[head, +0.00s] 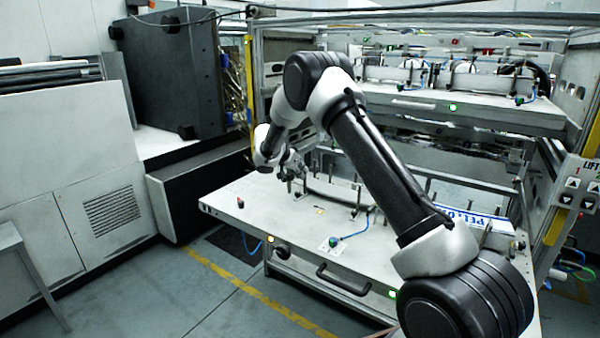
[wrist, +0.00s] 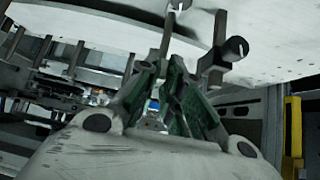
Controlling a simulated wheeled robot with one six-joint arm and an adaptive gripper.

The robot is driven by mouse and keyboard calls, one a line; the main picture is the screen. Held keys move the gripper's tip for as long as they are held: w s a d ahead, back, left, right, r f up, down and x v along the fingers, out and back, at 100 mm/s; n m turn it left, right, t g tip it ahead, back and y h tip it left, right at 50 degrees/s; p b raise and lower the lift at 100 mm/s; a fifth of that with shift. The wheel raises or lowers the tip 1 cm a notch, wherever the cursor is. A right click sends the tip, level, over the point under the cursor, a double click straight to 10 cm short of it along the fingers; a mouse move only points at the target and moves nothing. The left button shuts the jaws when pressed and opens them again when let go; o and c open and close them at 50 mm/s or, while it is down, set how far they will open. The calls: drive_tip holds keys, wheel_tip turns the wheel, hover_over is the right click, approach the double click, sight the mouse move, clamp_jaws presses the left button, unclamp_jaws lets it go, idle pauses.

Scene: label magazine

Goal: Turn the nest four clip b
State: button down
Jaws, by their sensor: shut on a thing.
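My gripper (head: 291,172) is over the back left part of the pale pull-out table (head: 235,205) in the head view. In the wrist view, the two green-lined fingers of my gripper (wrist: 163,66) come together around the lower end of a slim grey clip (wrist: 168,32). The clip's round end is at the top edge of that view. I take it for the nest four clip b, but no label shows. A thicker dark clip or post (wrist: 223,58) with a round end stands just right of the fingers. The exact contact is partly hidden by the fingers.
Several upright posts (head: 356,195) stand on the table right of my gripper. A blue-lettered sign (head: 470,219) lies at its right. An upper shelf (head: 450,107) with a green light overhangs the back. The table's front left is mostly clear.

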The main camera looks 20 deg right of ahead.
drive_tip(key=shift+s+d+n+t+y, duration=0.25)
drive_tip(key=shift+n+t+y, duration=0.5)
drive_tip(key=shift+n, duration=0.6)
drive_tip(key=shift+s+d+n+t+y, duration=0.2)
drive_tip(key=shift+d+n+t+y, duration=0.25)
drive_tip(key=shift+n+y, duration=0.75)
drive_tip(key=shift+s+d+n+t+y, duration=0.25)
drive_tip(key=shift+n+t+y, duration=0.4)
drive_tip(key=shift+n, duration=1.2)
drive_tip(key=c, duration=1.6)
unclamp_jaws()
drive_tip(key=shift+o, duration=0.2)
drive_tip(key=v, duration=1.2)
drive_tip(key=shift+d, duration=0.2)
